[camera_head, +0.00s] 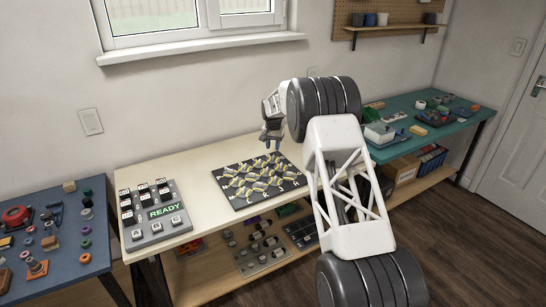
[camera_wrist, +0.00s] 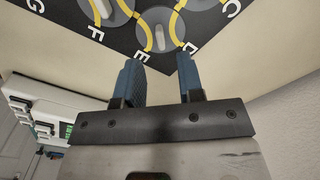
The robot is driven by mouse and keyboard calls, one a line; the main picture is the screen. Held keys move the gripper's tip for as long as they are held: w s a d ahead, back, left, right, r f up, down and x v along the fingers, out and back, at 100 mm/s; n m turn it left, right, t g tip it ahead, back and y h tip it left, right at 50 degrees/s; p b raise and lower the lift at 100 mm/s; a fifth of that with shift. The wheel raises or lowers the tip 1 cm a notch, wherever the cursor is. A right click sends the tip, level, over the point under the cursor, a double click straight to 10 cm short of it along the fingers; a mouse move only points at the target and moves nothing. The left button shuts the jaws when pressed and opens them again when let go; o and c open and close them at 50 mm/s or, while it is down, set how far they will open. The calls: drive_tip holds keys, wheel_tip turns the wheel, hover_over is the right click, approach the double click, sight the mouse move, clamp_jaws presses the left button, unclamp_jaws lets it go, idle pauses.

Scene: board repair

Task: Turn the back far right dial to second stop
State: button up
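The black dial board (camera_head: 222,186) lies flat on the cream table, with yellow and white curves and several grey dials. At this size I cannot read the dial pointers in the head view. In the wrist view, part of the board (camera_wrist: 121,42) shows at the top, with letters G, F, E, D and C along its edge. A grey dial with a yellow arc (camera_wrist: 160,36) is near letters E and D, and other dials are cut off at the top edge. My gripper (camera_head: 273,140) is above the board's back right area. Its two blue fingers (camera_wrist: 161,64) are apart, with nothing between them.
A grey panel (camera_head: 182,228) with a green READY display and lettered buttons stands left of the board. The cream table (camera_head: 150,170) is otherwise mostly bare. A blue table (camera_head: 60,270) at left and a teal table (camera_head: 402,154) at right hold loose parts. A wall stands behind.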

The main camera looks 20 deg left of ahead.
sight(273, 158)
drive_tip(key=shift+f, duration=3)
clamp_jaws()
